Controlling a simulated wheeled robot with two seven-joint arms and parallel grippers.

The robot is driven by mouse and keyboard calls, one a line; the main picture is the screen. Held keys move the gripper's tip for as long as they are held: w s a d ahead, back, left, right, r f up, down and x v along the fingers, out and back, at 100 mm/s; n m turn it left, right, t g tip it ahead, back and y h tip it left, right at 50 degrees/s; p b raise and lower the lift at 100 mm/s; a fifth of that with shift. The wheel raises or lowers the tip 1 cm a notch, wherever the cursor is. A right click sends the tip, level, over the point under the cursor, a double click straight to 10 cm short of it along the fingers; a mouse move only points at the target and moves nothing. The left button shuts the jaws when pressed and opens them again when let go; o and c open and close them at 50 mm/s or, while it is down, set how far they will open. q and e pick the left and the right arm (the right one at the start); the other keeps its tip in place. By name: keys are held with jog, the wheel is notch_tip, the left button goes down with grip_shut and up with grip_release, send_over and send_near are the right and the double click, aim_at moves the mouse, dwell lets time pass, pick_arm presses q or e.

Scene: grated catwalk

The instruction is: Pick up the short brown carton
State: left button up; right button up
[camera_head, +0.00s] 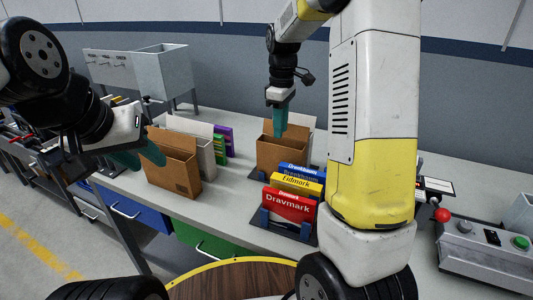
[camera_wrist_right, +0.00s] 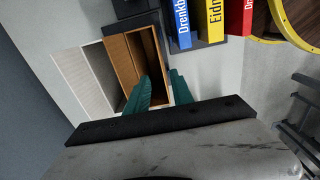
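Two brown cartons with open tops stand on the grey bench: one (camera_head: 174,172) at left, one (camera_head: 280,157) near the middle. I cannot tell for sure which is the short one. My right gripper (camera_head: 281,121) points down at the middle carton's top, its teal fingers overlapping it. In the right wrist view, the fingers (camera_wrist_right: 160,88) are apart, with nothing clamped between them, at the open mouth of that brown carton (camera_wrist_right: 116,52). Contact is unclear.
A white carton (camera_head: 203,155) and green and purple boxes (camera_head: 225,141) stand by the left carton. Blue, yellow and red books (camera_head: 289,204) stand in a dark holder in front of the middle carton. A white carton (camera_wrist_right: 88,78) flanks it. A control box (camera_head: 485,252) is at right.

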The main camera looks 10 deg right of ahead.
jog(key=f, duration=0.6)
jog(key=shift+s+a+f, duration=0.1)
jog(key=shift+a+f, duration=0.15)
jog(key=shift+f, duration=0.15)
grip_shut()
dwell(1.0)
